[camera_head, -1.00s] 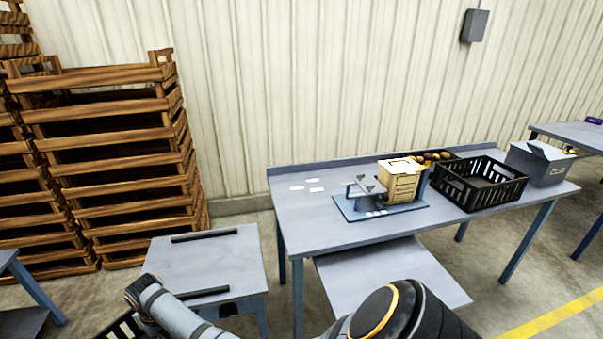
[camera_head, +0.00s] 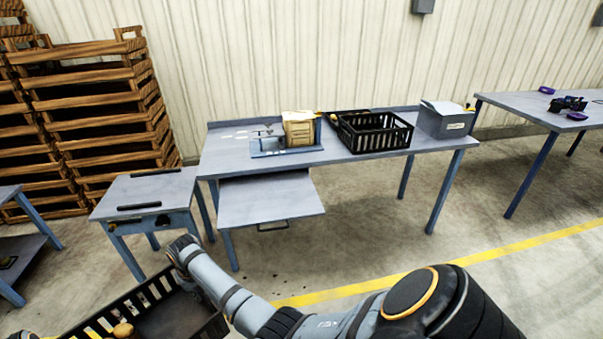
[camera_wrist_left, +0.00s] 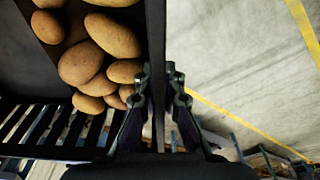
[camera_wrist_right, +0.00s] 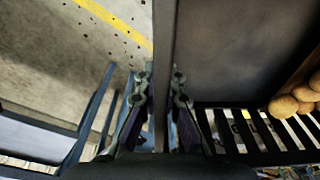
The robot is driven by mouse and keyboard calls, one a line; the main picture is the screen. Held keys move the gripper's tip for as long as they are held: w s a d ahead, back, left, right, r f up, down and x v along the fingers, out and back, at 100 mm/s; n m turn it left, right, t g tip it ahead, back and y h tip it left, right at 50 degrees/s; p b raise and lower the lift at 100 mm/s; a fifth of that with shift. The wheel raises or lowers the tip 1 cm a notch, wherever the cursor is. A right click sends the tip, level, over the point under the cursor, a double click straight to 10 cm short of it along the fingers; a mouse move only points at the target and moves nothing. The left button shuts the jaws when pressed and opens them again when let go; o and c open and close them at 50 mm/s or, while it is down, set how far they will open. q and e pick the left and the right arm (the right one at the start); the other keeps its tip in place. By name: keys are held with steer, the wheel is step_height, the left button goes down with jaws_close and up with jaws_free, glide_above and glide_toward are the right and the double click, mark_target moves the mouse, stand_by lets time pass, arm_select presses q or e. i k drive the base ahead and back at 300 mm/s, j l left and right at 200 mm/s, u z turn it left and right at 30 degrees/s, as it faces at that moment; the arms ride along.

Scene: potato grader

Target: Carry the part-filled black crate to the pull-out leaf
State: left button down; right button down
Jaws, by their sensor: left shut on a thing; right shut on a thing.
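The part-filled black crate (camera_head: 215,328) is at the bottom left of the head view, partly cut off by the frame. Several potatoes (camera_wrist_left: 108,38) lie at its left-hand end; part of its floor is bare. My left gripper (camera_wrist_left: 160,78) is shut on one crate wall, seen in the left wrist view. My right gripper (camera_wrist_right: 162,78) is shut on the opposite wall, seen in the right wrist view. The crate is held above the floor. The pull-out leaf (camera_head: 265,200) sticks out from under the long table, beyond the crate and to its right. Its visible top is bare.
The long grey table (camera_head: 230,155) carries a scale (camera_head: 285,150), another black crate (camera_head: 345,137) and a grey box (camera_head: 445,120). A small side table (camera_head: 150,190) with two dark rails stands left of the leaf. Wooden crates (camera_head: 95,110) are stacked at left. Open floor lies right of the leaf.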

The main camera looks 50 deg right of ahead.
mark_target(269, 197)
steer(key=k+z, duration=0.15)
steer(key=z, duration=0.65)
